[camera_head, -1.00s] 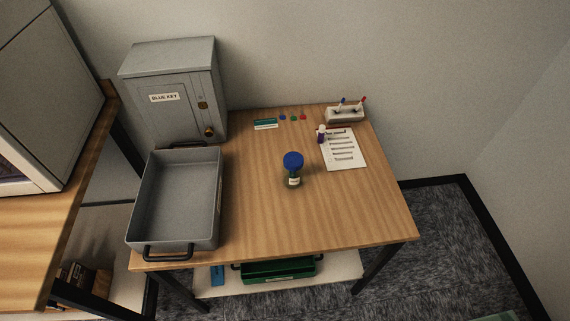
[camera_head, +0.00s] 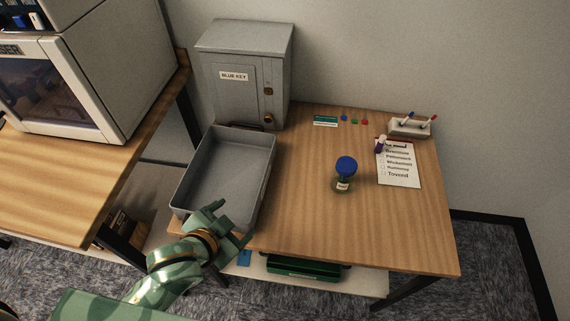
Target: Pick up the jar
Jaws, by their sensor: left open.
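The jar (camera_head: 343,183) stands upright on the wooden table, right of the grey tray. It has a blue lid, a dark body and a pale label. My left gripper (camera_head: 232,222) is open and empty over the near right part of the tray, left of the jar and apart from it. My right gripper is not in view.
The grey tray (camera_head: 188,183) stands on the table's left side, with a grey "BLUE KEY" cabinet (camera_head: 228,98) behind it. A checklist (camera_head: 400,168) and a pen holder (camera_head: 409,130) are at the right. A green bin (camera_head: 300,268) sits on the lower shelf. Table space around the jar is clear.

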